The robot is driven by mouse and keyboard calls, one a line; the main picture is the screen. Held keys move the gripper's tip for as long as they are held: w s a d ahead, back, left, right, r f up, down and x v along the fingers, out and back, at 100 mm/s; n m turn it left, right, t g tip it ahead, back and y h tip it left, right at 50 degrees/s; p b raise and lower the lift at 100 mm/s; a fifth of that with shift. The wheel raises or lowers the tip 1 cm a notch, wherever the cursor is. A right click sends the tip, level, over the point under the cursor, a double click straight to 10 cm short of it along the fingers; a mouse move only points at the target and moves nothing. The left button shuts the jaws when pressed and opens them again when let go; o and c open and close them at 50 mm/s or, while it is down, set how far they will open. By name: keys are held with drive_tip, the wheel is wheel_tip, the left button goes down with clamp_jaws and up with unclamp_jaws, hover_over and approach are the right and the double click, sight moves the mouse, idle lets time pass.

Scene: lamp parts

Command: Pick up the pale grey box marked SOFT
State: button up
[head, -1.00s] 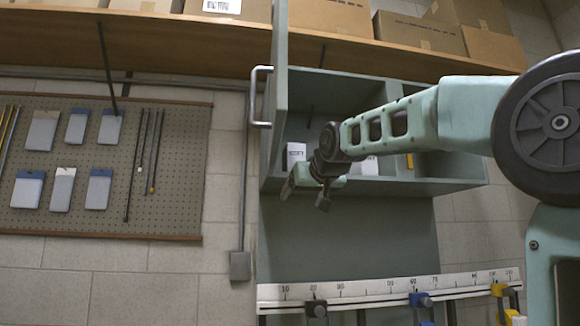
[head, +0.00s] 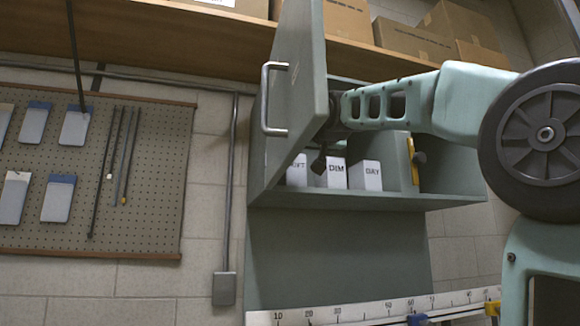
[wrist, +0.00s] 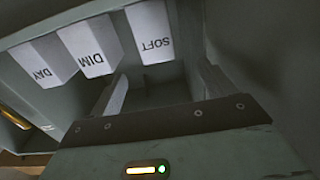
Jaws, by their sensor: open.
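The pale grey box marked SOFT (wrist: 151,32) stands in the cabinet, beside the DIM box. In the head view the SOFT box (head: 297,172) is at the left end of the row, its left part hidden by the open door. My gripper (wrist: 165,88) is open and empty, with its two fingers apart in the wrist view. The SOFT box is beyond the fingers, not between them. In the head view my gripper (head: 320,163) is at the cabinet opening, partly hidden by the door.
The DIM box (head: 330,174) and DAY box (head: 366,176) stand right of SOFT. The open cabinet door (head: 297,95) with its bar handle (head: 267,100) is close to my wrist. A yellow item (head: 412,162) is farther right. A ruler rail (head: 350,311) runs below.

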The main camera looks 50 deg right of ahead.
sight(295, 175)
drive_tip(key=p+x, duration=0.1)
drive_tip(key=p, duration=0.2)
drive_tip(key=p+x, duration=0.1)
drive_tip(key=p, duration=0.2)
drive_tip(key=p+x, duration=0.2)
drive_tip(key=shift+w+d+r+p, duration=0.1)
drive_tip(key=shift+r+p, duration=0.25)
drive_tip(key=shift+p, duration=0.05)
drive_tip(key=shift+w+d+p, duration=0.1)
drive_tip(key=shift+w+p, duration=0.05)
drive_tip(key=shift+p, duration=1)
drive_tip(key=x, duration=0.1)
drive_tip(key=p+x, duration=0.1)
drive_tip(key=x, duration=0.3)
drive_tip(key=shift+f+p, duration=0.3)
drive_tip(key=shift+p, duration=0.05)
drive_tip(key=p+x, duration=0.3)
drive_tip(key=x, duration=0.1)
drive_tip(key=shift+w+d+r, duration=0.1)
drive_tip(key=shift+d+r, duration=0.05)
drive_tip(key=shift+d, duration=0.2)
drive_tip(key=shift+w+d, duration=0.15)
drive_tip(key=shift+w, duration=0.1)
drive_tip(key=c, duration=1.1)
drive_tip(key=shift+c, duration=0.2)
